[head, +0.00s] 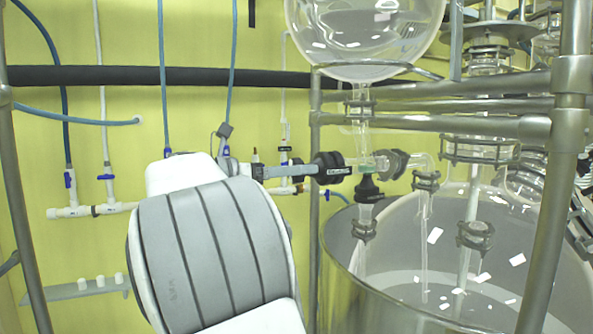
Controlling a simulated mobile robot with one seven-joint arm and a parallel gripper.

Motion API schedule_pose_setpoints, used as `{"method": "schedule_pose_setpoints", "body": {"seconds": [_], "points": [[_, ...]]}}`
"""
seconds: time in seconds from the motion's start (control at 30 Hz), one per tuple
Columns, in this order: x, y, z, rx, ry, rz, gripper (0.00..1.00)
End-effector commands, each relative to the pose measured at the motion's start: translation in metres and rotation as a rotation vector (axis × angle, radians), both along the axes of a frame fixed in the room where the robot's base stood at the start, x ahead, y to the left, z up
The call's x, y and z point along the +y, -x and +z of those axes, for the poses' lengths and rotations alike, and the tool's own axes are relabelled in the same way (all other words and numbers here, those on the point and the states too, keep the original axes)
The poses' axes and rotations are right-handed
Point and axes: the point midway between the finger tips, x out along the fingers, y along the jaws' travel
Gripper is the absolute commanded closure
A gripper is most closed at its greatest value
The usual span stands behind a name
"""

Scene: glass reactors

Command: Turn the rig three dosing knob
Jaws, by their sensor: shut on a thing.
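The dosing knob (338,166) is a dark, round piece at the left end of a short glass stem. The stem runs left from the glass valve (366,164) below the round flask. My gripper (322,169) reaches in from the left, level with the knob, and is shut on it. Dark fingers and dark knob overlap, so their exact edge and the knob's turn angle cannot be told. My white and grey arm fills the lower left foreground and hides what lies behind it. No rig number is readable.
A round glass flask (365,35) hangs above the valve in a metal frame (460,105). A large open vessel (345,262) with glass tubes stands at lower right. A metal post (553,190) is at right. Pipes and blue hoses (162,75) line the yellow wall.

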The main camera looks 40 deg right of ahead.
Motion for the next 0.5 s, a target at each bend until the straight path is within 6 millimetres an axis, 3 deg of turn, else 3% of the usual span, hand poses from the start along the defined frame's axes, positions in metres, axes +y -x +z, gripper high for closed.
{"method": "schedule_pose_setpoints", "body": {"seconds": [0.5], "points": [[0.0002, -0.0003, -0.0004, 0.054, -0.013, 0.0, 0.94]]}}
